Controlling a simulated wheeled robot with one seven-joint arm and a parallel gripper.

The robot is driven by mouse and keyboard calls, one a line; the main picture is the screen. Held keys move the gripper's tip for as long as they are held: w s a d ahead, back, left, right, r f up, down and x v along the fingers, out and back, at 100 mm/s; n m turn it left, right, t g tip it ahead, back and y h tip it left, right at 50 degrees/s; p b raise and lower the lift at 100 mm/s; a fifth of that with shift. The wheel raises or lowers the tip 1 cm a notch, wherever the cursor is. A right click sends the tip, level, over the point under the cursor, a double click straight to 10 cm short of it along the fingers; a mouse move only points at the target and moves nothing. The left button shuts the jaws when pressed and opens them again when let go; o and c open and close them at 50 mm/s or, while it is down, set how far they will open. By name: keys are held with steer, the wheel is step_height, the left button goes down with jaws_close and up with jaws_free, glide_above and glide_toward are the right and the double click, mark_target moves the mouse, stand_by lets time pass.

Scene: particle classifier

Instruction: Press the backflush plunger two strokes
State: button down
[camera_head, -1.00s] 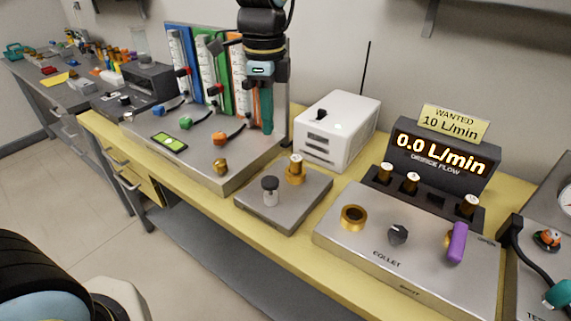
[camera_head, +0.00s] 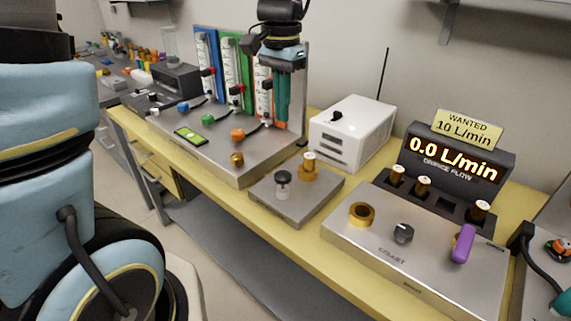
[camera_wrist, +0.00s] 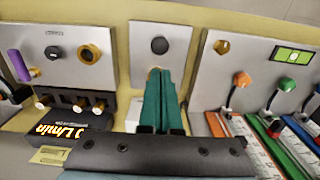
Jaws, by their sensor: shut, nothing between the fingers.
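The plunger, a dark knob on a pale stem (camera_head: 283,182), stands upright on a small grey plate (camera_head: 287,208) in the head view. In the wrist view its dark round top (camera_wrist: 159,45) shows from above. A brass fitting with a white top (camera_head: 308,168) stands beside it on the same plate. It is mostly hidden by the fingers in the wrist view. My gripper (camera_head: 282,128), with teal fingers, points down above and behind the plate, apart from the plunger. In the wrist view the fingers (camera_wrist: 155,76) are together and empty, below the knob in the picture.
A flowmeter panel (camera_head: 205,70) with coloured valves stands left of the plate. A white box with an antenna (camera_head: 350,135) stands behind. The collet panel (camera_head: 385,250) and a display reading 0.0 L/min (camera_head: 455,158) are on the right. Yellow bench (camera_head: 330,222) shows between the units.

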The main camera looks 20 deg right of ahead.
mark_target(282, 175)
step_height(282, 175, down, 14)
steer(key=p, duration=0.3)
stand_by(0.3)
step_height(282, 175, down, 3)
steer(key=shift+f+b, duration=0.1)
steer(key=shift+b, duration=0.95)
step_height(282, 175, up, 6)
steer(key=p, duration=0.4)
steer(key=shift+f, duration=0.25)
step_height(282, 175, up, 9)
steer(key=b, duration=0.2)
